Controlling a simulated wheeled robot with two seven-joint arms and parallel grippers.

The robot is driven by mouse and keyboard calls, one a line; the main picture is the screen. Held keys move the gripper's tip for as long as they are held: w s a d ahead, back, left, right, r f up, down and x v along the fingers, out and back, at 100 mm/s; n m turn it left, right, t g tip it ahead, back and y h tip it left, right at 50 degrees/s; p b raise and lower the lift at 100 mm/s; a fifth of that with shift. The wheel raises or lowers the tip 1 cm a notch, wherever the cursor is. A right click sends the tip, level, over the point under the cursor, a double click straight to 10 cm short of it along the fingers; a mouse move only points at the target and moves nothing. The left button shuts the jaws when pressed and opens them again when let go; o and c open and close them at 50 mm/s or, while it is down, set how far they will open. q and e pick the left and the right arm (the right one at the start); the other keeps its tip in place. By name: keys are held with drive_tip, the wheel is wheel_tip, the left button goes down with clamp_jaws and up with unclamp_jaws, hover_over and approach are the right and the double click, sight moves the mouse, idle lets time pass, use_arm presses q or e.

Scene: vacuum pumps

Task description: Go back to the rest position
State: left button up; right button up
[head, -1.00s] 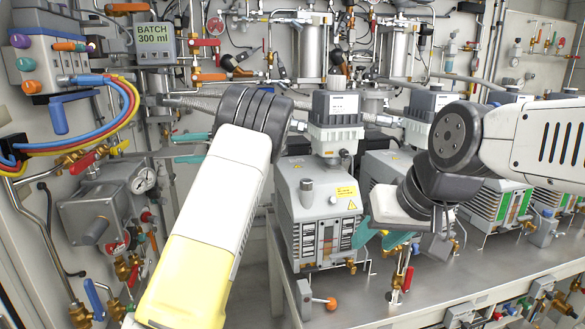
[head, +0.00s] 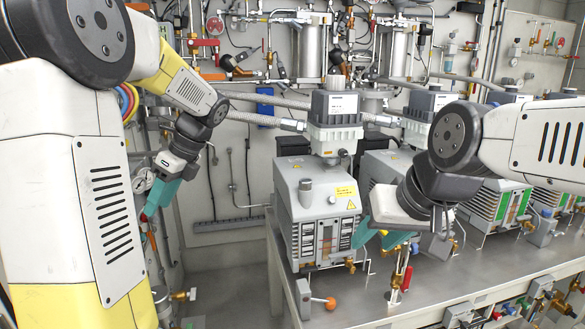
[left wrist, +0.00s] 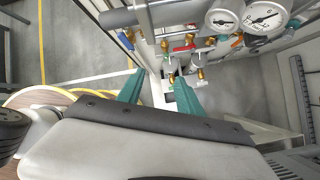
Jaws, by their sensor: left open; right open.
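My left gripper (head: 160,200) hangs at the left of the head view with its teal fingers pointing down, in front of the wall piping. In the left wrist view its two teal fingers (left wrist: 158,92) are spread apart with nothing between them. Brass valves and a red-handled valve (left wrist: 183,49) lie beyond the fingertips.
The steel bench (head: 390,290) carries several pumps in a row. A red-handled valve (head: 402,279) and an orange knob (head: 330,303) stand near its front. Pressure gauges (left wrist: 265,17) are close to my left gripper. The floor left of the bench (head: 235,275) is clear.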

use_arm(q)
drive_tip(key=s+d+r+n+t+h, duration=0.1)
drive_tip(key=s+d+n+t+h, duration=0.6)
drive_tip(key=s+d+n, duration=0.8)
drive_tip(key=d+n+h, duration=0.1)
drive_tip(key=n, duration=0.3)
drive_tip(key=shift+s, duration=0.25)
